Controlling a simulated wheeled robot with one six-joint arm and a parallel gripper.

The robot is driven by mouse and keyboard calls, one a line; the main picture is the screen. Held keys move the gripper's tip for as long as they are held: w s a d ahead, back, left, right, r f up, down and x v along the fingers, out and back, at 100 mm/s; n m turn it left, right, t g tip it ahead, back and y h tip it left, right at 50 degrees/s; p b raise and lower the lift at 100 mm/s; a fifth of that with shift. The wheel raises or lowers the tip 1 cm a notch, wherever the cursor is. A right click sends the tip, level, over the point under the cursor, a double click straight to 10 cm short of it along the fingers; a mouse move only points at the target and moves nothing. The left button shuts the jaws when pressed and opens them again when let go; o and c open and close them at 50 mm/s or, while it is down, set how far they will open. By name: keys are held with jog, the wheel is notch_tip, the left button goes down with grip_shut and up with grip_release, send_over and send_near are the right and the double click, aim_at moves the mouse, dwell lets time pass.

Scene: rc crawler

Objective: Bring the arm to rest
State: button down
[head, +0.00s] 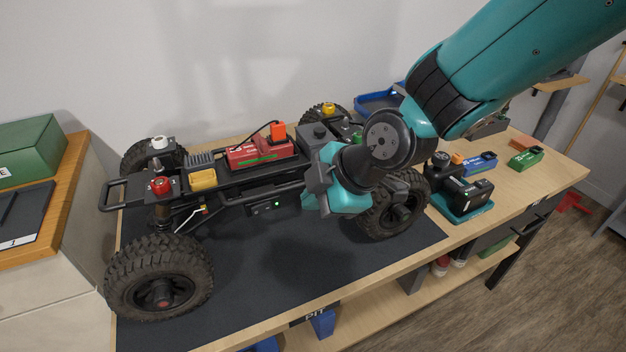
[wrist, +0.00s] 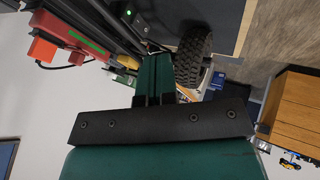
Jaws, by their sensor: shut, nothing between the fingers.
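My gripper (head: 335,193) is shut and empty. In the head view it hangs over the middle of the crawler's near side, in front of the chassis. In the wrist view my gripper (wrist: 155,95) shows as a single closed teal form beyond a black bracket. The RC crawler (head: 213,172) stands on the dark mat (head: 260,285) with large knobby tyres. A red battery pack (head: 262,150) with an orange plug sits on its chassis, and a green light shows on its side. I cannot tell whether my gripper touches the crawler.
A black device on a teal base (head: 465,205) stands right of the crawler. A blue pack (head: 482,163) and a green pack (head: 525,157) lie farther right. A blue bin (head: 378,101) is behind. A side cabinet with a green box (head: 28,150) stands left. The mat's front is clear.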

jog(key=s+d+r+m+g+h+p, duration=0.1)
jog(key=s+d+r+m+g, duration=0.1)
jog(key=s+d+r+m, duration=0.3)
jog(key=s+d+r+m+g+h+p, duration=0.1)
jog(key=s+d+r+m, duration=0.5)
jog(key=s, duration=0.5)
jog(key=d+m, duration=0.1)
jog(key=m, duration=0.1)
jog(key=shift+s+r+m+g, duration=0.15)
jog(key=shift+r+m+g, duration=0.15)
jog(key=shift+g, duration=0.1)
